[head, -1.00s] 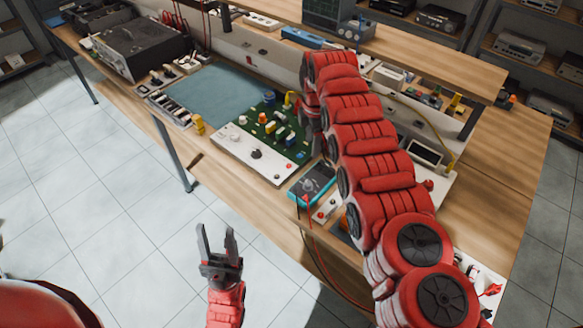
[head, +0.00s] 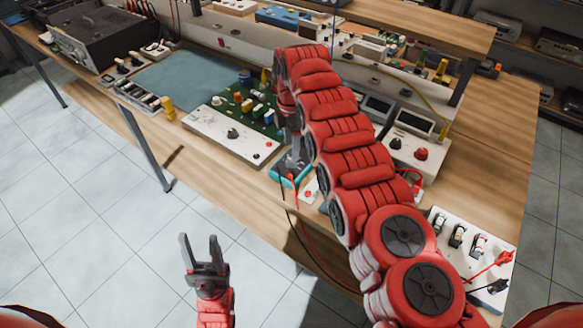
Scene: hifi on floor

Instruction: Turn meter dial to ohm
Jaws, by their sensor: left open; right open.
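The meter (head: 277,174) is a small dark unit with a teal casing, lying near the front edge of the workbench with red and black leads at its lower end. My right arm reaches over the bench from the right. Its gripper (head: 292,158) points down over the meter and covers much of its face. The dial is hidden behind it, and I cannot tell whether the fingers touch it. The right gripper is open. My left gripper (head: 201,246) is open and empty, pointing up, in front of the bench above the floor.
A white panel with a black knob (head: 233,133) and a green circuit board (head: 262,108) lie left of the meter. A white box with red and black knobs (head: 421,154) stands to the right. Leads hang over the bench front.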

